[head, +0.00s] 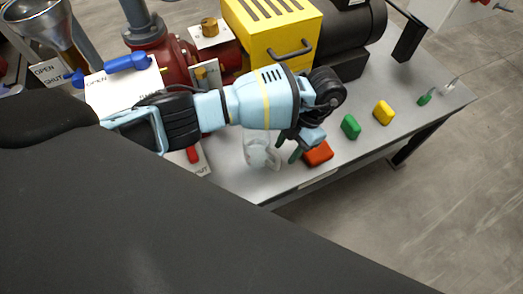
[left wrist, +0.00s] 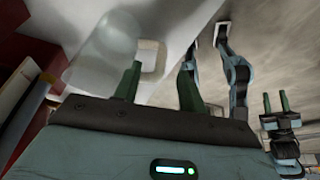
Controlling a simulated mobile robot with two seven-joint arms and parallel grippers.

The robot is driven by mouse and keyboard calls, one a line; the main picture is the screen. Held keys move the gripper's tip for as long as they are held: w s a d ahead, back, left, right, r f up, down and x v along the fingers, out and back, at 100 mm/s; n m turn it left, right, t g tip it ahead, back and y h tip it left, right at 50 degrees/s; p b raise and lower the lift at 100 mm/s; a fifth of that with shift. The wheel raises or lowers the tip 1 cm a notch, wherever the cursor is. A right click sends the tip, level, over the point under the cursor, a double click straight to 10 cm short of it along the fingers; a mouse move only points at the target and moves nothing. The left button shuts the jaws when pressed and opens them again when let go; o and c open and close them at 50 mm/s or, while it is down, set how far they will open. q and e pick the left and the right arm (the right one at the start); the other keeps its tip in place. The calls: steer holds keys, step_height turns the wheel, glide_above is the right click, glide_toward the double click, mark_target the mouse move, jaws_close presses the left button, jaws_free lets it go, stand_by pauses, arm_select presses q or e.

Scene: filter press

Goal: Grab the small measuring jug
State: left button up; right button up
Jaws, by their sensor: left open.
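The small measuring jug (head: 258,150) is pale and see-through and stands on the grey bench near its front edge. In the left wrist view its clear body (left wrist: 102,45) is at the upper left, with its whitish handle (left wrist: 149,57) on the right side. My left gripper (head: 288,147) is open beside the jug, its green fingers on the handle side. In the left wrist view the handle shows ahead of the gap between the fingertips (left wrist: 160,69); I cannot tell whether they touch. My right gripper (left wrist: 275,102) shows small at the right there, its two fingers apart.
An orange-red block (head: 318,153) lies just right of my left gripper, then a green block (head: 350,127) and a yellow block (head: 384,112). The yellow-guarded pump (head: 275,35) stands behind. A red-handled valve (head: 193,154) with a label plate is left of the jug.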

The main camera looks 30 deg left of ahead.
mark_target(279, 163)
arm_select(q)
steer(key=shift+x, duration=3.2)
jaws_close()
